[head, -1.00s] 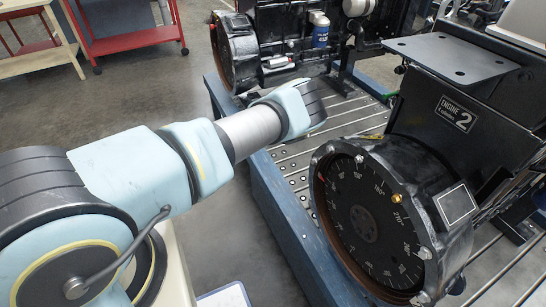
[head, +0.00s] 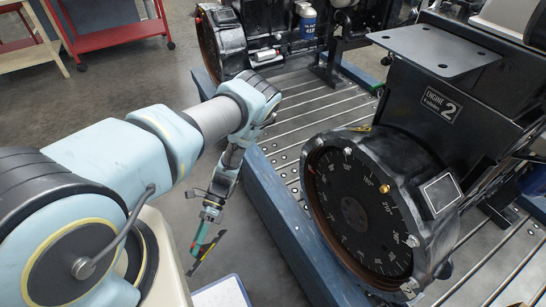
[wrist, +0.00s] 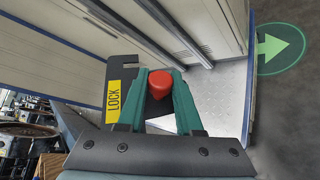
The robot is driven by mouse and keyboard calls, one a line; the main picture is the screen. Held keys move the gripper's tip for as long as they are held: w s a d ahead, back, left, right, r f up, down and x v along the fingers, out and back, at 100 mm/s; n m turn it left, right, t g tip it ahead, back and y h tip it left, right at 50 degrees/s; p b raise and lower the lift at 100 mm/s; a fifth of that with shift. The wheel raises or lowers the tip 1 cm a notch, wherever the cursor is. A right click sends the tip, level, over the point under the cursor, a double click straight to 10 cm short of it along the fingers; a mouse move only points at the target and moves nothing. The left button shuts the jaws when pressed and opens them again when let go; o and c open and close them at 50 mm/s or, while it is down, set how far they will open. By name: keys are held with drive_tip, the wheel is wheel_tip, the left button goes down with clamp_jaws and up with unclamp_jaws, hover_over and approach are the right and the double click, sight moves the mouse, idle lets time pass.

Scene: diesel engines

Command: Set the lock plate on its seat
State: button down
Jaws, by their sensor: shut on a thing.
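The lock plate (wrist: 121,76) is a dark plate with a yellow LOCK label and a red knob in the wrist view. My gripper (wrist: 160,80) is shut on it, with its green fingers on either side of the red knob. In the head view my gripper (head: 200,238) hangs low, left of the blue engine stand, and the plate (head: 207,254) shows as a thin dark shape at the fingertips. Engine 2 (head: 420,110) stands to the right, with a dark degree-marked disc (head: 352,212) on its near end. I cannot tell which part is the seat.
The blue stand edge (head: 270,205) lies between my gripper and engine 2. Another engine (head: 225,45) stands at the back. A red cart (head: 120,42) is at the far left. Pale cabinets (wrist: 60,50) and a green floor arrow (wrist: 279,48) show in the wrist view.

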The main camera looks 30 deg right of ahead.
drive_tip(key=s+d+r+n+g+h, duration=0.25)
drive_tip(key=s+d+h, duration=0.2)
drive_tip(key=d, duration=0.35)
drive_tip(key=s+d+r+n+g+h, duration=0.1)
drive_tip(key=s+d+r+n+h, duration=0.1)
drive_tip(key=s+d+r+h, duration=0.35)
drive_tip(key=s+d+r+n+g+h, duration=0.2)
drive_tip(key=s+d, duration=0.3)
drive_tip(key=d, duration=0.4)
drive_tip(key=s+d+r+h, duration=0.1)
drive_tip(key=d+r+h, duration=0.1)
drive_tip(key=d+r, duration=0.5)
drive_tip(key=s+d+r+h+p, duration=0.1)
drive_tip(key=d+r+h, duration=0.1)
drive_tip(key=d+r, duration=0.6)
wheel_tip(320, 180, up, 7)
drive_tip(key=shift+s+r+h, duration=0.15)
drive_tip(key=shift+s+h, duration=0.15)
drive_tip(key=shift+h, duration=0.1)
drive_tip(key=shift+w, duration=0.15)
drive_tip(key=shift+w+a+f+b, duration=0.2)
drive_tip(key=shift+f+b, duration=0.1)
drive_tip(key=shift+f, duration=0.15)
drive_tip(key=shift+s+f+g, duration=0.1)
drive_tip(key=shift+f+g, duration=0.15)
drive_tip(key=shift+f, duration=0.1)
